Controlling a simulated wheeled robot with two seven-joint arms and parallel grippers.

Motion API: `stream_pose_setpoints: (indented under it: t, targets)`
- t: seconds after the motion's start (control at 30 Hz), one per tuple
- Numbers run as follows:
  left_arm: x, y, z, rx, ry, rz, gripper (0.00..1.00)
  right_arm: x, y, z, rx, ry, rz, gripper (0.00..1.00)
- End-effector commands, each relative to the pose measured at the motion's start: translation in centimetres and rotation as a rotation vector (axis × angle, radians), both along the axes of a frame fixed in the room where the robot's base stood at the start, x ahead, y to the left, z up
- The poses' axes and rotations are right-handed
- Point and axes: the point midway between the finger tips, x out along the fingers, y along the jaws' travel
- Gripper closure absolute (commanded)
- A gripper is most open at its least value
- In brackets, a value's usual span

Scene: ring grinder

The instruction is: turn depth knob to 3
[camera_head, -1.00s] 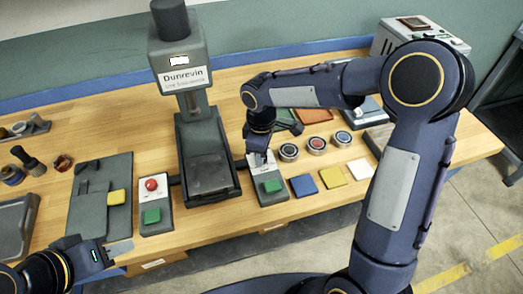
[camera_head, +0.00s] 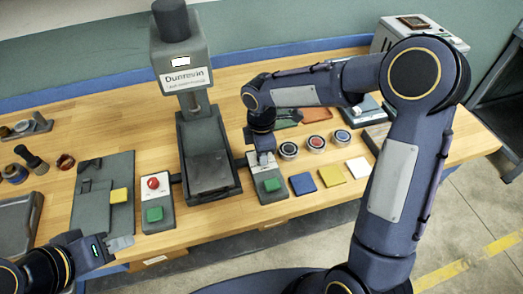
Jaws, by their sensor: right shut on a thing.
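A small grey control box (camera_head: 273,198) with a pale dial plate and a green button (camera_head: 272,185) stands at the front of the bench, right of the press. My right gripper (camera_head: 262,159) reaches down onto the dial plate at the box's back end. It is shut on the depth knob there, which the fingers hide. The dial marks are too small and too covered to read. My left gripper (camera_head: 121,243) hangs at the bench's front edge, lower left, away from the box; its finger gap cannot be made out.
The Dunrevin press (camera_head: 207,158) stands just left of the box. A second box with a red button (camera_head: 153,183) is left of it. My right arm covers the bench's right part.

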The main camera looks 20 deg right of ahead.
Motion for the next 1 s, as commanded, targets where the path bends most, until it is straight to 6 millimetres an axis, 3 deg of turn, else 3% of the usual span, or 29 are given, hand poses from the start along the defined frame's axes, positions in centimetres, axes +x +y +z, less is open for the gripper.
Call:
stream_pose_setpoints:
  t: [0.3, 0.33, 0.5, 0.8, 1.0]
  targets:
    - [0.0, 0.0, 0.0, 0.0, 0.0, 0.0, 0.64, 0.1, 0.0, 0.1, 0.002, -0.004, 0.001, 0.96]
    - [0.0, 0.0, 0.0, 0.0, 0.0, 0.0, 0.64, 0.1, 0.0, 0.1, 0.002, -0.004, 0.0, 0.72]
    - [0.0, 0.0, 0.0, 0.0, 0.0, 0.0, 0.64, 0.1, 0.0, 0.1, 0.001, -0.003, 0.0, 0.51]
    - [0.0, 0.0, 0.0, 0.0, 0.0, 0.0, 0.64, 0.1, 0.0, 0.2, 0.001, -0.002, -0.001, 0.51]
    - [0.0, 0.0, -0.2, 0.0, 0.0, 0.0, 0.64, 0.1, 0.0, 2.9, 0.002, -0.006, -0.002, 0.51]
